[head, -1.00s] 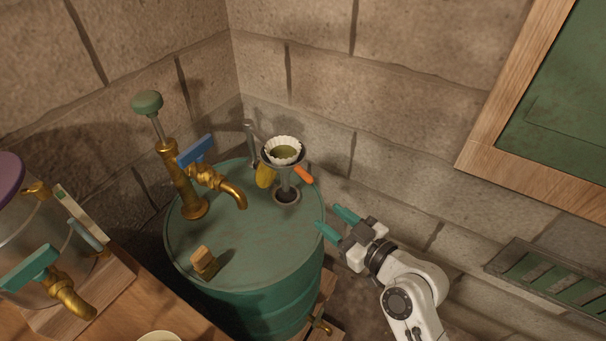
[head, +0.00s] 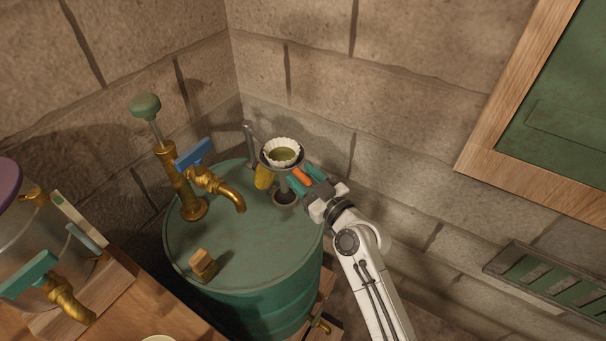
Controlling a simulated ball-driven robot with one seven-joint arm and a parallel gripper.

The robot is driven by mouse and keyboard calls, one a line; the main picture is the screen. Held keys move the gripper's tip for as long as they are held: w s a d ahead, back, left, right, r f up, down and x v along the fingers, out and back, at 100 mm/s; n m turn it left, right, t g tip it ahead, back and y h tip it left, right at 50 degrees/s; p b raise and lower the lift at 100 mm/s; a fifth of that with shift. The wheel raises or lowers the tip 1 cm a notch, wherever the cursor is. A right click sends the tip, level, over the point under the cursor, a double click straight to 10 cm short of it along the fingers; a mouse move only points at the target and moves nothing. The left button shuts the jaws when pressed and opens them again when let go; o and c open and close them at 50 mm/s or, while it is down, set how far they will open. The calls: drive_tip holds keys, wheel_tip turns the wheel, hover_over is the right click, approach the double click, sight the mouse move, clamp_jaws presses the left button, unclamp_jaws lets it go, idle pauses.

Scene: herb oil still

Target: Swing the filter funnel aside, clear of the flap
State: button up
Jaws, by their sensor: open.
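The filter funnel (head: 283,153) with its white pleated paper stands on the far side of the green drum's lid (head: 240,240). Its stem comes down over a dark round opening (head: 284,198) in the lid. An orange handle (head: 301,177) sticks out from the funnel to the lower right. A yellow piece (head: 263,177), perhaps the flap, shows just left of the stem. My gripper (head: 299,182) has teal fingers, open, on either side of the orange handle. Whether the fingers touch the handle I cannot tell.
A grey post (head: 249,143) stands behind the funnel. A brass pump (head: 178,180) with a blue-levered tap (head: 195,153) stands on the lid's left. A wooden block (head: 203,265) sits at the front. Stone walls close off the back; the lid's right front is clear.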

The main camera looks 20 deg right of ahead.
drive_tip(key=shift+w, duration=0.2)
drive_tip(key=shift+a, duration=0.15)
clamp_jaws()
idle(0.4)
